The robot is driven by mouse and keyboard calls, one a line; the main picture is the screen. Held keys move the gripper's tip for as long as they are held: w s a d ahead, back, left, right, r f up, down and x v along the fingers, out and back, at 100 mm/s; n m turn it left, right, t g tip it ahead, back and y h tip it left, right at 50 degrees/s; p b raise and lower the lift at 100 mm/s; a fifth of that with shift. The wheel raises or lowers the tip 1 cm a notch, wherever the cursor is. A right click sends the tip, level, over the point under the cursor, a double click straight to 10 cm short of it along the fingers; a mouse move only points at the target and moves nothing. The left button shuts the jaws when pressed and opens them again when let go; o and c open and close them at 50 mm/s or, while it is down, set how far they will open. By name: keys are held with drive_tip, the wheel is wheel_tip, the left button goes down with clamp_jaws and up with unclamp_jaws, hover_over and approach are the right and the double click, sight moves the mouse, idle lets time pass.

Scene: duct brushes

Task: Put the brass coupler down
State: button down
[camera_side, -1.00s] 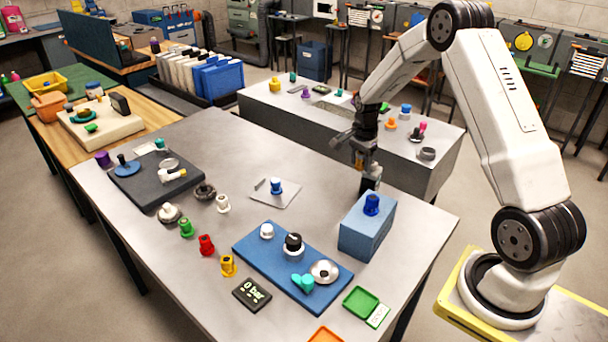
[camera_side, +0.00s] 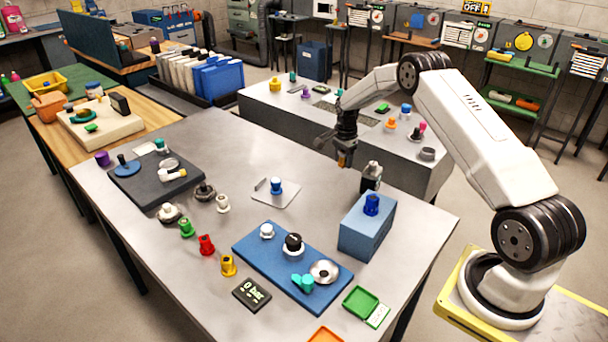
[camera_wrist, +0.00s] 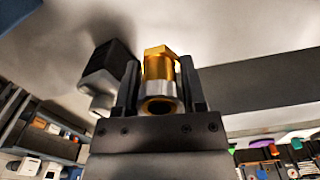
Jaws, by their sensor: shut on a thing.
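My gripper (camera_side: 345,158) is shut on the brass coupler (camera_wrist: 160,65), which sits between its two fingers in the wrist view. The coupler is gold with a hexagonal part and a silver band, and its round open end faces the camera. In the side view the coupler is a small yellowish spot (camera_side: 342,162) at the fingertips, mostly hidden. The gripper hangs over the back edge region of the grey table (camera_side: 330,185), left of a black and grey device (camera_side: 371,172). The gap between coupler and table top is hard to judge.
A light blue box (camera_side: 367,235) with a blue knob stands right of a blue panel (camera_side: 262,256) with knobs. A small plate with a blue fitting (camera_side: 276,187) lies mid-table. Coloured fittings line the left. A grey bench (camera_side: 410,165) stands behind.

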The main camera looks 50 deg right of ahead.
sight(336, 179)
drive_tip(key=shift+w+d+f, duration=0.25)
drive_tip(key=shift+w+f, duration=0.25)
drive_tip(key=shift+f, duration=0.15)
drive_tip(key=shift+w+d+f, duration=0.2)
drive_tip(key=shift+w+f, duration=0.3)
drive_tip(key=shift+f, duration=0.1)
drive_tip(key=shift+w+d+f, duration=0.25)
drive_tip(key=shift+w+f, duration=0.25)
drive_tip(key=shift+f, duration=0.15)
drive_tip(key=shift+f, duration=0.15)
drive_tip(key=shift+w+d+f, duration=0.15)
drive_tip(key=shift+w+f, duration=0.1)
drive_tip(key=shift+f, duration=1.5)
drive_tip(key=shift+f, duration=0.15)
drive_tip(key=shift+c, duration=0.8)
unclamp_jaws()
wheel_tip(336, 179, up, 12)
